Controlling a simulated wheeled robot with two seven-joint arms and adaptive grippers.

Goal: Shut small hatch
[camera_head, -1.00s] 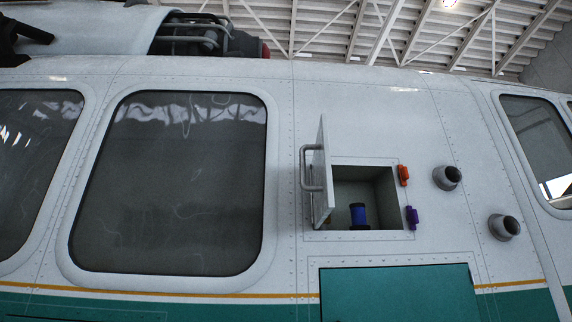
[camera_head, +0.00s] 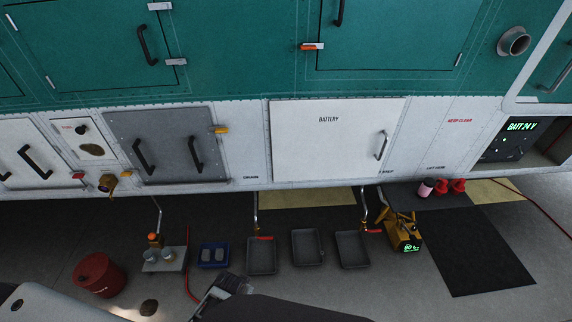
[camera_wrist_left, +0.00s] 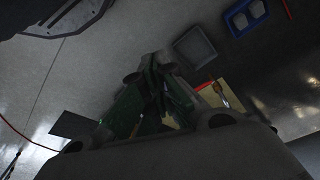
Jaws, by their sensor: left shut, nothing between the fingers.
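The small hatch is not in view in the head view now. It showed only in the earlier head view, high on the white fuselage, as a small door standing open at the left of a square compartment with a blue cylinder inside. My left gripper (camera_wrist_left: 155,78) shows in the left wrist view, dark and shadowed, with its fingers together and nothing seen between them. It is over the floor, away from any hatch. A dark part of my arm shows at the bottom of the head view. My right gripper cannot be made out.
The lower fuselage has a white battery panel (camera_head: 335,145) and a grey two-handled panel (camera_head: 168,150). On the floor are a red drum (camera_head: 99,274), a blue tray (camera_head: 213,256), several grey trays (camera_head: 308,247) and a yellow device (camera_head: 404,234). A black mat (camera_head: 480,255) lies at right.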

